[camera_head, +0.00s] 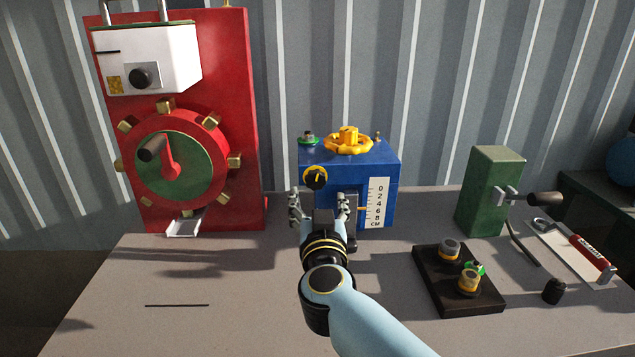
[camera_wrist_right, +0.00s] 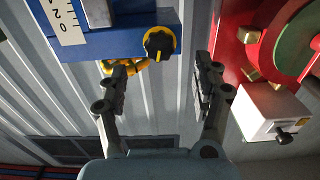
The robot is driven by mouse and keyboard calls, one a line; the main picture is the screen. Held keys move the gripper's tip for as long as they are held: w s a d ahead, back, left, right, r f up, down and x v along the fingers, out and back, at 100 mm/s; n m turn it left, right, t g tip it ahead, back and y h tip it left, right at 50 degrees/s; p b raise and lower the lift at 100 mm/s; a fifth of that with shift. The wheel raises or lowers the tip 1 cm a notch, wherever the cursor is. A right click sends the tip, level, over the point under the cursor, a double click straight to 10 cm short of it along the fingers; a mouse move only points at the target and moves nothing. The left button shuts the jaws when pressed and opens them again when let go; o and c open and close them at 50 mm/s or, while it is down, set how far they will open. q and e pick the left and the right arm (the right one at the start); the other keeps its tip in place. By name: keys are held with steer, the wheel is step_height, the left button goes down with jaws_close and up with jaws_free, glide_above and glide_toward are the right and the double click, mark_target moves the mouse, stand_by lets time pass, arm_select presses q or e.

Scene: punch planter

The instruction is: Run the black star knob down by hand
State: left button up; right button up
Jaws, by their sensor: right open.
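A black lobed knob (camera_head: 315,178) on a yellow disc sits on the front of the blue box (camera_head: 385,165), near its upper left. It also shows in the right wrist view (camera_wrist_right: 159,42). My right gripper (camera_head: 320,203) is open and empty in front of the box, with its fingers spread left and right a little below the knob. In the right wrist view the knob appears ahead, between the lines of the two fingertips (camera_wrist_right: 163,75), and apart from them. My left gripper is out of view.
A yellow handwheel (camera_head: 348,143) tops the box; a white centimetre scale (camera_head: 378,204) is on its front. The red machine (camera_head: 230,100) stands left. The green block (camera_head: 480,195), a black tray (camera_head: 458,290) and a small black piece (camera_head: 553,290) are right. The front-left bench is mostly clear.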

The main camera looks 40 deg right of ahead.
mark_target(316, 183)
steer(key=x, duration=0.6)
steer(key=shift+w+d+b, duration=0.1)
steer(key=shift+w+b, duration=0.05)
steer(key=shift+b, duration=0.15)
steer(key=shift+w+d, duration=0.3)
steer(key=shift+w, duration=0.15)
steer(key=c, duration=1.2)
steer(key=shift+r+m+p, duration=0.15)
steer(key=shift+m+p, duration=0.65)
steer(key=shift+m, duration=0.2)
steer(key=shift+m+p, duration=0.4)
steer(key=shift+m, duration=1.4)
